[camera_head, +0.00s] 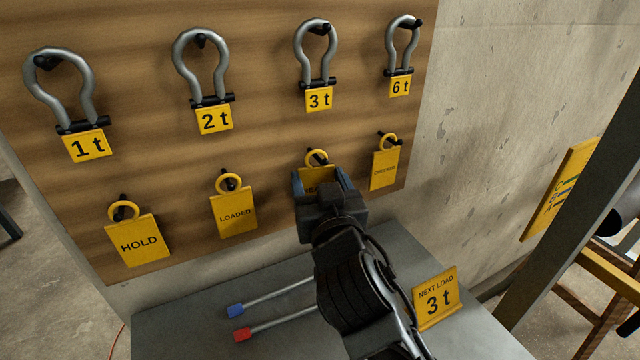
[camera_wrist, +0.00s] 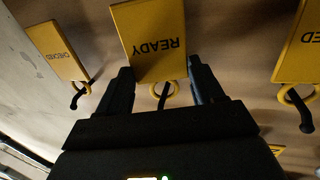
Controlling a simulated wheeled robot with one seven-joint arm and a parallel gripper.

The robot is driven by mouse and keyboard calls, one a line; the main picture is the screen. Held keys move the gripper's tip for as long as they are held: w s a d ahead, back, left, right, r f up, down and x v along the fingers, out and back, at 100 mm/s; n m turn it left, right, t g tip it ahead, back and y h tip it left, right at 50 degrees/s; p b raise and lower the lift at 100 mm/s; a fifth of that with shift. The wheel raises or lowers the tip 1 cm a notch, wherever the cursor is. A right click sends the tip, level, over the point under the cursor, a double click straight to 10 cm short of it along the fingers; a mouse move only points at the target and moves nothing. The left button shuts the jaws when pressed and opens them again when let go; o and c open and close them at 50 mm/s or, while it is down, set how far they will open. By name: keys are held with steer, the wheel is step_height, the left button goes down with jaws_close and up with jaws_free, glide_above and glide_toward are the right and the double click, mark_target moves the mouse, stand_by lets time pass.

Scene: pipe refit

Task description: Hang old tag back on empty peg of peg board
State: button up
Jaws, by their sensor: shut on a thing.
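The yellow READY tag (camera_wrist: 152,40) is between the fingers of my gripper (camera_head: 322,186), which is shut on it in front of the peg board (camera_head: 268,140). In the head view the tag (camera_head: 316,171) is partly hidden by my gripper. Its ring (camera_head: 317,157) is at a black peg in the lower row, between the LOADED and CHECKED tags. In the wrist view the peg (camera_wrist: 163,97) shows within the ring's outline. I cannot tell how far along the peg the ring sits.
HOLD (camera_head: 138,240), LOADED (camera_head: 234,213) and CHECKED (camera_head: 384,169) tags hang on the lower pegs. Several shackles with weight tags hang above. A grey table (camera_head: 190,325) below bears red- and blue-ended rods and a NEXT LOAD 3 t sign (camera_head: 436,298).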

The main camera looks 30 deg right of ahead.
stand_by(0.4)
steer(key=o, duration=1.1)
steer(key=shift+s+a+f, duration=0.1)
steer(key=shift+s+a, duration=0.05)
steer(key=shift+s, duration=0.4)
steer(key=b+v, duration=0.1)
steer(key=v, duration=0.5)
steer(key=shift+s+b, duration=0.35)
steer(key=shift+s+a, duration=0.1)
